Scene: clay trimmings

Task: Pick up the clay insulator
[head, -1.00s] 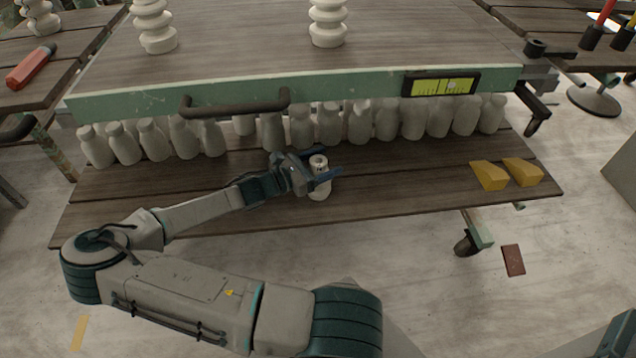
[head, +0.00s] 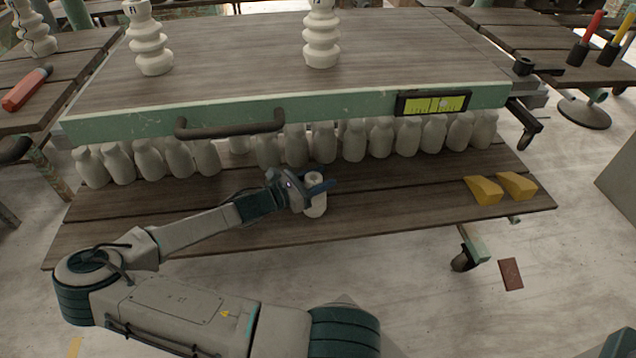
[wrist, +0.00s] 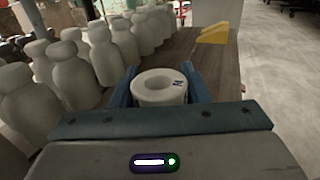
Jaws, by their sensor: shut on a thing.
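A small pale clay insulator (head: 316,207) with a hole in its top stands upright at the front of the cart's lower shelf (head: 400,208). In the wrist view, the insulator (wrist: 159,86) sits between two blue fingers, with a dark mark on its top rim. My gripper (head: 318,186) reaches it from the left and is shut on it; the gripper also shows in the wrist view (wrist: 160,92). The fingers hide part of its sides. I cannot tell whether its base touches the shelf.
A row of pale bottle-shaped pieces (head: 296,146) stands behind on the shelf. Two yellow wedges (head: 483,190) lie at the shelf's right end. Ribbed insulators (head: 321,38) stand on the cart top (head: 235,60), whose green edge (head: 350,108) overhangs the shelf.

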